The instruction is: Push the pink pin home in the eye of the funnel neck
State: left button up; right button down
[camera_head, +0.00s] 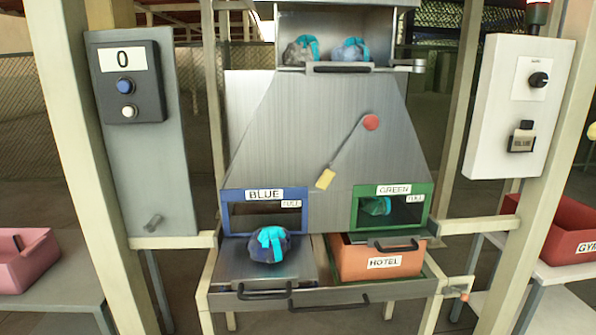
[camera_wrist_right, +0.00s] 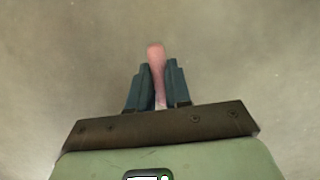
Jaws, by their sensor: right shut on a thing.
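The pink pin (camera_wrist_right: 156,57) stands upright in the right wrist view, between the two dark fingers of my right gripper (camera_wrist_right: 159,72), which is shut on it. Its upper end sticks out past the fingertips; its lower part is partly hidden between them. The metal funnel (camera_head: 320,110) stands in the middle of the head view, with its neck at the top. A grey metal fitting (camera_head: 418,65) juts from the neck's right side; I cannot make out the eye's hole. Neither gripper shows in the head view.
Two bags (camera_head: 352,51) with cyan straps sit in the top box. A red-knobbed lever (camera_head: 371,122) crosses the funnel front. Another bag (camera_head: 268,247) lies below the BLUE opening; an orange HOTEL bin (camera_head: 384,262) stands below GREEN. Posts and control panels (camera_head: 518,105) flank both sides.

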jog(key=shift+r+p, duration=2.25)
jog(key=shift+r, duration=0.6)
jog(key=shift+f, duration=0.1)
